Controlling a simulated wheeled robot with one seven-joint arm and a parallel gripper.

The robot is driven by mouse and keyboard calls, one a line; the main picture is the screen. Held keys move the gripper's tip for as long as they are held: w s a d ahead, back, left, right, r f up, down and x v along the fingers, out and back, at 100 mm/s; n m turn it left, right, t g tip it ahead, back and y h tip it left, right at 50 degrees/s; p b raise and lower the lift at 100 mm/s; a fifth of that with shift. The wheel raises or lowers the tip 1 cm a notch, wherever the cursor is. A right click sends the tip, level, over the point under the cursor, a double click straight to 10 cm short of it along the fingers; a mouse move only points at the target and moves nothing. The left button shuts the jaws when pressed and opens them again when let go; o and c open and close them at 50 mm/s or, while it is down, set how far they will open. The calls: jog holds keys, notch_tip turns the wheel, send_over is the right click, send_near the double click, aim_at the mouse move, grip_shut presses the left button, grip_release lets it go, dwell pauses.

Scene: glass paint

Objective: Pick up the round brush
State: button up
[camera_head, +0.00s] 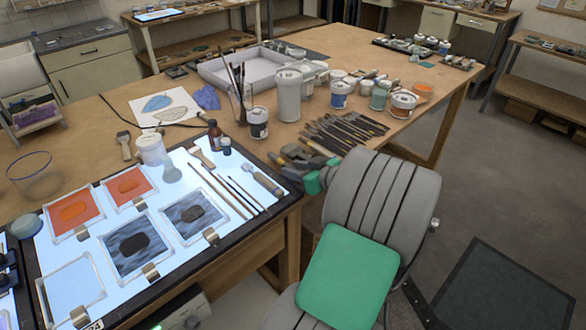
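Several brushes lie on the lit panel (150,285). One long thin brush (210,186) lies at a slant right of the glass squares. Two shorter thin brushes (240,193) lie right of it. A thicker-handled tool (263,180) lies near the panel's right edge. I cannot tell for sure which is the round brush. My gripper (283,157), dark with green parts behind it, is beyond the panel's right corner, partly hidden by my grey arm. It appears apart from these brushes. Its finger opening is too small and dark to read.
A flat brush (201,157), brown bottle (215,135) and white jar (151,149) stand or lie near the panel's back edge. Dark tools (345,130) lie in a row beyond my gripper. Paint jars (340,94) stand behind. Framed glass squares (138,245) cover the panel's left.

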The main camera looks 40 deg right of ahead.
grip_shut()
jog(key=shift+r, duration=0.15)
dwell(0.4)
jog(key=shift+d+r, duration=0.1)
jog(key=shift+r, duration=0.25)
jog(key=r, duration=0.1)
jog(key=r+b, duration=0.1)
jog(key=shift+s+a+r, duration=0.15)
jog(key=shift+a+r, duration=0.05)
jog(key=shift+r, duration=0.2)
jog(key=a+r, duration=0.1)
jog(key=s+a+r, duration=0.1)
jog(key=r, duration=0.1)
jog(key=s+a+r, duration=0.1)
jog(key=shift+a+r+b, duration=0.1)
jog(key=shift+r+b, duration=0.1)
jog(key=shift+b, duration=0.15)
jog(key=s+a+r+b, duration=0.1)
jog(key=s+a+r, duration=0.4)
jog(key=a, duration=0.3)
jog(key=shift+s+a, duration=0.15)
jog(key=shift+s, duration=0.05)
